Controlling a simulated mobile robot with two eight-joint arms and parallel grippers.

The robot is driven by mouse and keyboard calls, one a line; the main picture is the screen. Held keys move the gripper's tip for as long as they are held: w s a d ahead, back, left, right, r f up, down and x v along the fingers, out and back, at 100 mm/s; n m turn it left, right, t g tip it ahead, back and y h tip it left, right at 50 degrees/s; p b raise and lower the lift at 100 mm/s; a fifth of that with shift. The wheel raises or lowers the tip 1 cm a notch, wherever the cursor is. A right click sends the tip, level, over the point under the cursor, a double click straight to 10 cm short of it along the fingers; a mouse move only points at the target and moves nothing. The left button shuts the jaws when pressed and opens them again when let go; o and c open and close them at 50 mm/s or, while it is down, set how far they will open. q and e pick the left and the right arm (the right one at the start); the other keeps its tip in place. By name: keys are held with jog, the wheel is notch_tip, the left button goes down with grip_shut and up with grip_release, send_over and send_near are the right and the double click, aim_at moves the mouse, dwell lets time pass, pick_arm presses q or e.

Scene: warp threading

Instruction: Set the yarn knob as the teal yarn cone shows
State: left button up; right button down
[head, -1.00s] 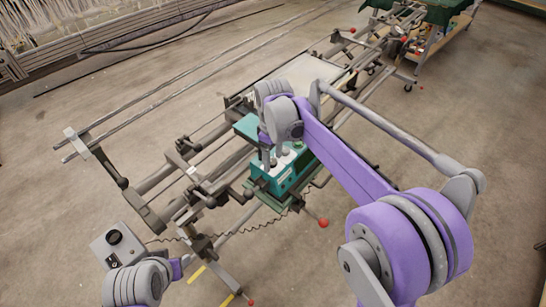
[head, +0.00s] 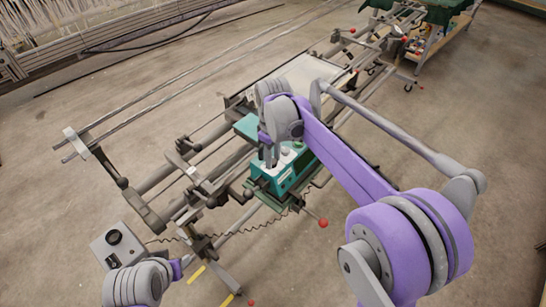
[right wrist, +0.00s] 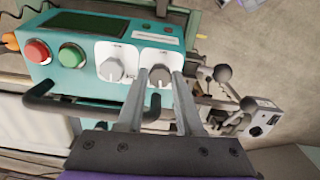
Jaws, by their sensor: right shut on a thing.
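The teal control box (head: 283,176) stands on the machine frame in the head view. In the right wrist view the teal control box (right wrist: 75,72) carries a grey knob on a white plate (right wrist: 112,68) and, to its right, a second grey-brown knob (right wrist: 160,74). Their labels are too small to read, so I cannot tell which is the yarn knob. My right gripper (head: 271,161) reaches down to the box; in the wrist view its fingers (right wrist: 160,79) are shut on the right-hand knob, one on each side. I cannot make out a teal yarn cone.
A red button (right wrist: 38,51) and a green button (right wrist: 72,57) sit left of the knobs. A dark bar handle (right wrist: 75,102) runs before the box. A grey box with a black knob (head: 115,238) stands near my left arm. Bare floor (head: 430,130) lies to the right.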

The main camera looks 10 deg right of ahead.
jog(key=m, duration=0.6)
jog(key=shift+m+b, duration=0.3)
dwell(0.4)
jog(key=c, duration=0.5)
grip_release()
jog(key=shift+c, duration=0.2)
notch_tip(320, 180, up, 11)
jog(key=shift+p, duration=0.35)
jog(key=s+d+f+t, duration=0.2)
jog(key=s+f, duration=0.2)
jog(key=s, duration=0.4)
jog(key=s+d+f+m+t, duration=0.1)
jog(key=s+d+f+t, duration=0.1)
jog(key=s+f, duration=0.3)
jog(key=s+d+f+t, duration=0.1)
jog(key=s+d+f, duration=0.2)
jog(key=s, duration=0.8)
notch_tip(320, 180, down, 2)
jog(key=shift+d+f+m+t, duration=0.1)
jog(key=shift+d+m+t, duration=0.1)
jog(key=shift+m+t, duration=0.2)
